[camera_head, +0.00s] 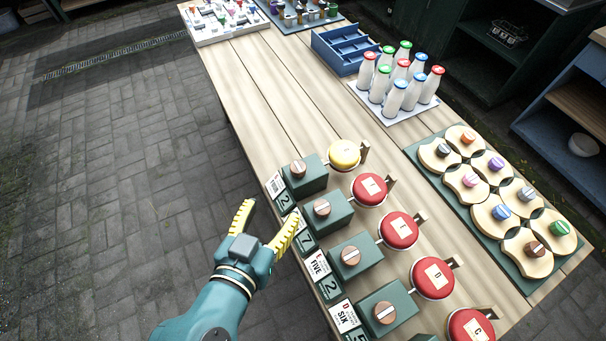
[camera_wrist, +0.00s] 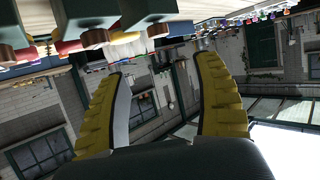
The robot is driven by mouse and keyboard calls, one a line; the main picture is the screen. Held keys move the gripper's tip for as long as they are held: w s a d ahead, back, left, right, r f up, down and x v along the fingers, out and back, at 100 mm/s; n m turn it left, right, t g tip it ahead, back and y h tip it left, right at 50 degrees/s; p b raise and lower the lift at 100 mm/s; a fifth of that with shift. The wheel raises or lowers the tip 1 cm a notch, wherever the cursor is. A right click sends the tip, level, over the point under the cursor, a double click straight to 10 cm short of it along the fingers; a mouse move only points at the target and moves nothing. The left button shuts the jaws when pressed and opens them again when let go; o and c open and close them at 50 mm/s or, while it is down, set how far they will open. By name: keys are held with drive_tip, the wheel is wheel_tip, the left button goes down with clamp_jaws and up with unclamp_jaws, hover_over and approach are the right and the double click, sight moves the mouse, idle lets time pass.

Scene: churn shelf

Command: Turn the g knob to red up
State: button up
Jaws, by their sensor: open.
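A row of green boxes with round brown knobs runs along the table's left edge in the head view, each beside a disc. The farthest box (camera_head: 303,181) has a knob (camera_head: 298,169) and a yellow disc (camera_head: 344,154); the discs nearer me are red. D (camera_head: 433,277) and C show on the nearest red discs. No letter is readable on the yellow one, so I cannot confirm which knob is g. My gripper (camera_head: 272,208) is open and empty, left of the boxes and apart from them. In the wrist view its yellow fingers (camera_wrist: 162,68) are spread with nothing between.
Number cards (camera_head: 320,264) stand along the table edge near my gripper. A green board (camera_head: 421,168) with wooden pieces and coloured knobs lies on the right. Several milk bottles (camera_head: 395,98) and a blue crate (camera_head: 319,44) stand farther back. The paving left of the table is clear.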

sight(298, 168)
drive_tip(key=b+x, duration=0.1)
drive_tip(key=x, duration=0.7)
drive_tip(key=b+x, duration=0.1)
drive_tip(key=x, duration=0.7)
drive_tip(key=shift+w+d+r+b, duration=0.1)
drive_tip(key=shift+d+r+b, duration=0.1)
drive_tip(key=shift+b, duration=0.1)
drive_tip(key=shift+a, duration=0.1)
drive_tip(key=c, duration=1.2)
